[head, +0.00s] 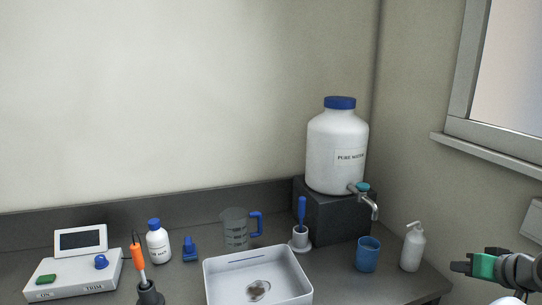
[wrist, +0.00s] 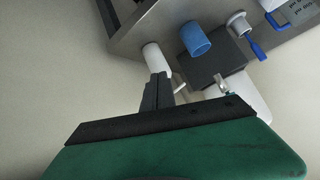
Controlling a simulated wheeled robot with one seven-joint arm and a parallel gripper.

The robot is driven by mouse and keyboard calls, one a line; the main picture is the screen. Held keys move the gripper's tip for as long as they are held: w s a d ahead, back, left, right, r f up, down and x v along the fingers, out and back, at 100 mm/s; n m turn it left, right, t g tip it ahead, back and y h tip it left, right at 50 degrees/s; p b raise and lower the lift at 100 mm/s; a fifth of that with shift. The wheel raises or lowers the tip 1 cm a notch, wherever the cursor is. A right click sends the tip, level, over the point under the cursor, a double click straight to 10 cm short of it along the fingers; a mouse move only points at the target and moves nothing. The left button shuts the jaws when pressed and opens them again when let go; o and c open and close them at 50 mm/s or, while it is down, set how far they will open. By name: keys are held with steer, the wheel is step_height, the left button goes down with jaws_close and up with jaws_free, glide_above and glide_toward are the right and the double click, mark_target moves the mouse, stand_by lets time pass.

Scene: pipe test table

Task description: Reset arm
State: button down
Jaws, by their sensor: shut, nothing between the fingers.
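My gripper (head: 461,267) is at the right edge of the head view, past the right end of the table. Its dark fingers point left and are shut with nothing between them. In the wrist view my gripper (wrist: 160,80) shows its two fingers together, with the white dispenser bottle (wrist: 155,60) beyond the tips. The gripper appears apart from all objects.
The dispenser bottle (head: 413,248) and blue cup (head: 368,254) stand nearest the gripper. A large water jug (head: 335,150) with a tap sits on a dark block (head: 335,222). A white basin (head: 225,285), beaker (head: 234,232) and meter (head: 75,274) are further left. A window ledge (head: 490,152) is above right.

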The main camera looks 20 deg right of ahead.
steer(key=s+f+m+g, duration=0.4)
steer(key=s+f, duration=0.3)
steer(key=f, duration=0.2)
steer(key=s+a+f+m+g+y, duration=0.1)
steer(key=s+a+f+g, duration=0.15)
steer(key=a, duration=0.25)
steer(key=s+a+f+m+g, duration=0.1)
steer(key=a+f, duration=0.3)
steer(key=a, duration=0.2)
steer(key=w+a+r+n, duration=0.1)
steer(key=w+a+n, duration=0.2)
steer(key=a, duration=0.7)
steer(key=w+a+r+n, duration=0.2)
steer(key=w+a+n, duration=0.2)
steer(key=a, duration=0.7)
steer(key=w+a+r+n+y, duration=0.1)
steer(key=a+n, duration=0.4)
steer(key=a, duration=0.5)
steer(key=shift+w+a+r+t, duration=0.35)
steer(key=shift+w+r+t, duration=0.1)
steer(key=shift+w, duration=0.75)
